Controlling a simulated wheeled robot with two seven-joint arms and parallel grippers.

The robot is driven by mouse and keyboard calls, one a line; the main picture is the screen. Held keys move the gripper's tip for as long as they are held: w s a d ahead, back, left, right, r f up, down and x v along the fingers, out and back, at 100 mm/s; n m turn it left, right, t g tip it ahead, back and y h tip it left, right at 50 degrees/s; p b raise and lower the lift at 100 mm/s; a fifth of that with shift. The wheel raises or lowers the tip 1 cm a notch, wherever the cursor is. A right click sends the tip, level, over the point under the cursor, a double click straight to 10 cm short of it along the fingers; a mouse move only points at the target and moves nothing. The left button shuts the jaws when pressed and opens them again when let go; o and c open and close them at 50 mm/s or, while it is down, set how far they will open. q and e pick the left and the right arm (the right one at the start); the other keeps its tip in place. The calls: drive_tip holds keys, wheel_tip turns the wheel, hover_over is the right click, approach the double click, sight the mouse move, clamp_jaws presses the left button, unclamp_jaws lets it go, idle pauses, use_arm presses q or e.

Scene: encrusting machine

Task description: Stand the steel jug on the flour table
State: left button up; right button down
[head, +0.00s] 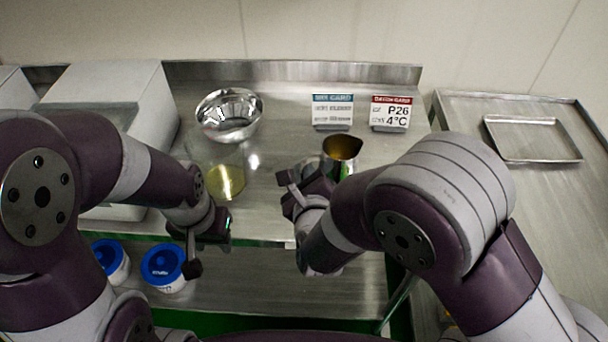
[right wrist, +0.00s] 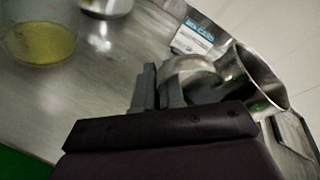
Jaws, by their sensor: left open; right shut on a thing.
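The steel jug (head: 342,150) is at the middle right of the steel table in the head view, its mouth facing up. My right gripper (head: 306,186) is at its near left side. In the right wrist view the jug (right wrist: 258,82) lies beyond the fingers (right wrist: 160,86), which are shut on its curved handle (right wrist: 192,72). I cannot tell whether its base touches the table. My left gripper (head: 207,250) is open and empty near the table's front edge. Which surface is the flour table is not marked.
The steel table (head: 275,130) holds a shiny bowl (head: 229,115), a clear vessel with yellow liquid (head: 225,182) and two cards (head: 333,111) (head: 390,113). A second steel table (head: 535,185) with a shallow tray (head: 532,138) stands right. Blue-lidded tubs (head: 163,265) sit lower left.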

drive_tip(key=w, duration=0.1)
drive_tip(key=w+f, duration=0.1)
drive_tip(key=shift+w+a+f, duration=0.1)
drive_tip(key=shift+w+f, duration=0.2)
drive_tip(key=shift+w, duration=0.05)
drive_tip(key=shift+f, duration=2.1)
drive_tip(key=c, duration=1.2)
unclamp_jaws()
drive_tip(key=shift+c, duration=0.2)
drive_tip(key=shift+s+r, duration=0.15)
drive_tip(key=shift+s, duration=0.05)
drive_tip(key=v, duration=1.1)
drive_tip(key=shift+s+b, duration=0.35)
drive_tip(key=shift+b, duration=0.05)
